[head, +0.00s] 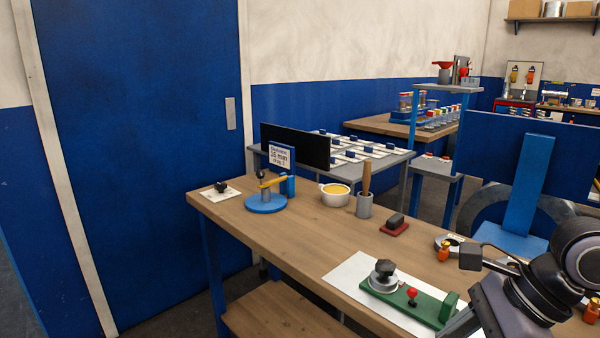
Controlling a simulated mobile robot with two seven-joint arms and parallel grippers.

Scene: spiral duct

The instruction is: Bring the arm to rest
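My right arm (545,285) comes in at the lower right, over the front right part of the wooden workbench (300,242). Its dark rounded joint and grey link hide part of the bench. A grey end piece (460,322) points down to the left, close to the green fixture (418,303); I cannot tell whether they touch. The fingertips cannot be made out, and nothing held can be seen. My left gripper is not in view. The green fixture carries a metal disc with a black knob (384,272) and a red ball knob (412,293), on a white sheet (352,272).
The bench also holds a blue round stand (266,204), a bowl of yellow stuff (334,194), a grey mortar (364,206), a dark block on a red base (396,224) and a small orange bottle (445,251). A blue panel (531,185) stands behind. The bench's front left is clear.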

